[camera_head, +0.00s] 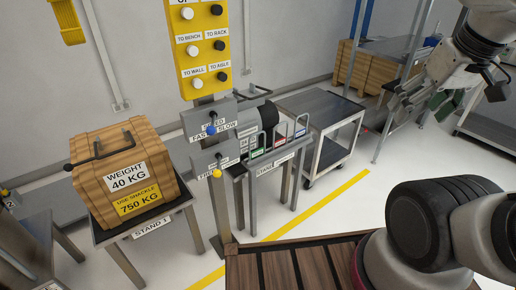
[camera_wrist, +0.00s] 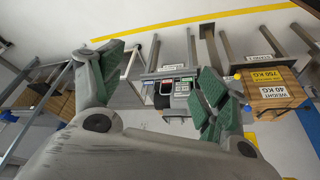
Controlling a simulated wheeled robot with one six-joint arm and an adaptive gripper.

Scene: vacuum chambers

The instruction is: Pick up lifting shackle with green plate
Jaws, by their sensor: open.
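Several lifting shackles stand in a row on a small grey stand (camera_head: 262,168) in the middle of the head view, each with a small coloured plate at its base. One plate looks green (camera_head: 259,152) at the left end of the row; the plates are too small to read. The row also shows in the wrist view, between and beyond my fingers. My gripper (camera_head: 440,97) is at the upper right of the head view, well away from the stand. In the wrist view its green-padded fingers (camera_wrist: 163,62) are spread wide with nothing between them.
A wooden crate (camera_head: 112,168) marked 40 kg, with a handle and a "use shackle 750 kg" label, sits on Stand 1 (camera_head: 150,226). A yellow button panel (camera_head: 203,45) and levers stand behind the row. A grey cart (camera_head: 325,115) is to its right. Open floor lies before the cart.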

